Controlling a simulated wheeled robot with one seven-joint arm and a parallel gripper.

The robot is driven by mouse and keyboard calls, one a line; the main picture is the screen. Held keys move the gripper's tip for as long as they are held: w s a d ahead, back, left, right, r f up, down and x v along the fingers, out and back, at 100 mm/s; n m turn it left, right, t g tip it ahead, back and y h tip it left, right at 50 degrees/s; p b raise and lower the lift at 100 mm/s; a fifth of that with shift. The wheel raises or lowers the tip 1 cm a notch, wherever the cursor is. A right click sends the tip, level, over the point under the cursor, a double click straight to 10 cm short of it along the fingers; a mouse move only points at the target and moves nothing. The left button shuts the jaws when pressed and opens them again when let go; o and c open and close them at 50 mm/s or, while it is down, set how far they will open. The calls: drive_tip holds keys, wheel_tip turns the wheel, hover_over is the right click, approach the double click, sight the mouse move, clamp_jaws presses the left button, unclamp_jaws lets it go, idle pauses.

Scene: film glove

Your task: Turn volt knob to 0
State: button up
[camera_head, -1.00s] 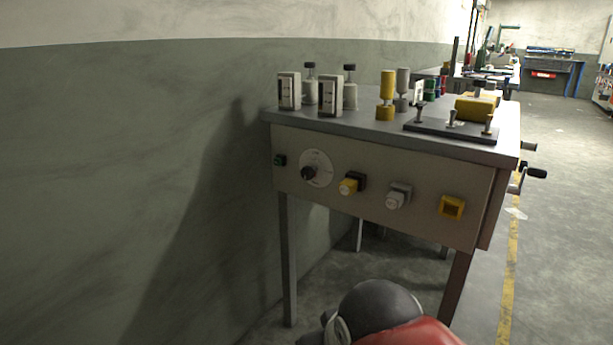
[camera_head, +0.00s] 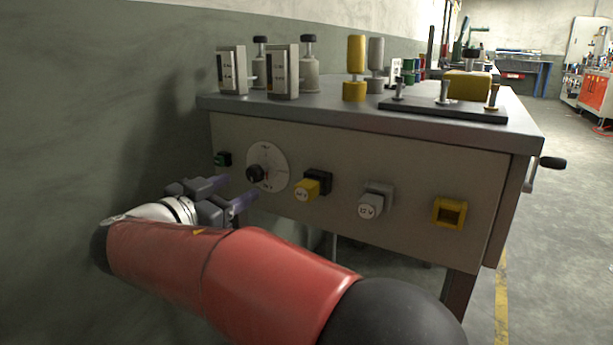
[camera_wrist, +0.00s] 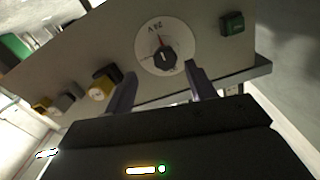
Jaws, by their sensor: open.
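The volt knob (camera_head: 255,174) is a small black knob on a round white dial (camera_head: 277,168) on the front panel of the workbench. In the wrist view the knob (camera_wrist: 163,57) sits at the dial's centre, with a red mark above it and lettering that appears upside down. My gripper (camera_head: 236,192) is open in front of the panel, just below and left of the dial. In the wrist view my gripper's fingers (camera_wrist: 160,82) stand either side of the knob's lower part, apart from each other. I cannot tell whether they reach the knob.
A green switch (camera_head: 222,159) is left of the dial. A yellow plug (camera_head: 307,189), a grey plug (camera_head: 372,203) and a yellow socket (camera_head: 450,213) are to its right. The bench top (camera_head: 330,113) overhangs above. A wall (camera_head: 90,110) runs close on the left.

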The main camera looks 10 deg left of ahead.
sight(252, 177)
drive_tip(key=x, duration=0.7)
drive_tip(key=shift+w+a+r+p, duration=0.15)
drive_tip(key=shift+w+a+p, duration=0.05)
drive_tip(key=shift+w+p, duration=0.2)
drive_tip(key=c, duration=1)
drive_tip(key=shift+o, duration=0.2)
